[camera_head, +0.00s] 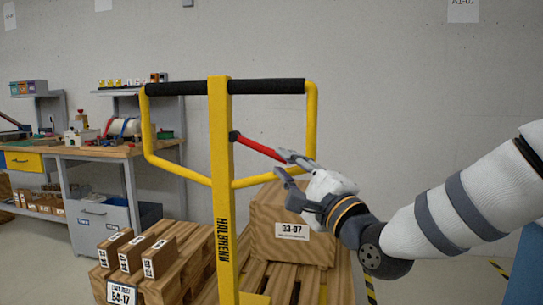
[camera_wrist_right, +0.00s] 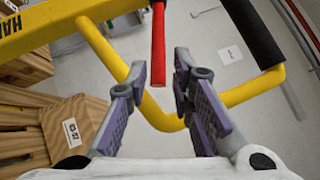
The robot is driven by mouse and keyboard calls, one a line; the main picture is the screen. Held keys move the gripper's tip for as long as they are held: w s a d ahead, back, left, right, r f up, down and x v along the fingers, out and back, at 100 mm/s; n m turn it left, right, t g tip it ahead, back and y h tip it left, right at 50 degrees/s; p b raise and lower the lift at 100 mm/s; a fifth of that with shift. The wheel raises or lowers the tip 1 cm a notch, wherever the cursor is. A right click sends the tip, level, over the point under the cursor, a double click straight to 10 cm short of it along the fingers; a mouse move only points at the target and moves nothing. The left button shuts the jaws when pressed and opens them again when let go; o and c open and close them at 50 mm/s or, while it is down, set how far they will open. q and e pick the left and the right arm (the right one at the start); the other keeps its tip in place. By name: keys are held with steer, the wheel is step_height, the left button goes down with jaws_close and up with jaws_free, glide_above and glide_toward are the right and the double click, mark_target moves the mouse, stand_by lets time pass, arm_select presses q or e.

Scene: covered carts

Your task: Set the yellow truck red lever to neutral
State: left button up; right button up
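The yellow truck (camera_head: 223,190) has a vertical post with a handle loop and black grips. Its red lever (camera_head: 258,146) juts from the post's upper part and slopes down to the right. My right gripper (camera_head: 281,163) is open at the lever's free end. In the right wrist view the red lever (camera_wrist_right: 158,50) reaches in between the two open fingers of the right gripper (camera_wrist_right: 158,70), with gaps on both sides. The fingers do not appear closed on it. My left gripper is out of view.
A wooden crate (camera_head: 265,220) labelled 03-07 sits on a pallet behind the truck. Smaller wooden boxes (camera_head: 160,257) stand to the left. A workbench (camera_head: 100,152) with tools is at the back left. The yellow handle loop (camera_head: 311,120) surrounds the lever area closely.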

mark_target(274, 151)
steer(key=x, duration=0.6)
steer(key=shift+w+a+f, duration=0.1)
steer(key=shift+w, duration=0.1)
jaws_close()
steer(key=r+n+p, duration=0.1)
steer(key=r+n+g+p, duration=0.1)
steer(key=r, duration=0.1)
steer(key=r+g+p, duration=0.1)
steer(key=p, duration=0.1)
steer(key=shift+s+d+r+n+h, duration=0.15)
steer(key=shift+s+d+n+h, duration=0.15)
steer(key=shift+d+n, duration=0.1)
steer(key=shift+w+f+n+g, duration=0.25)
steer(key=shift+n+g, duration=0.15)
steer(key=shift+g, duration=0.1)
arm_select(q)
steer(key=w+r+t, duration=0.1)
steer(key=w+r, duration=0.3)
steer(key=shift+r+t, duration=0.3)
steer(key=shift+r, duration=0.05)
arm_select(e)
steer(key=shift+a+f, duration=0.1)
steer(key=shift+f, duration=0.15)
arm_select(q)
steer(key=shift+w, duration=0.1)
arm_select(e)
jaws_free()
steer(key=shift+s, duration=0.1)
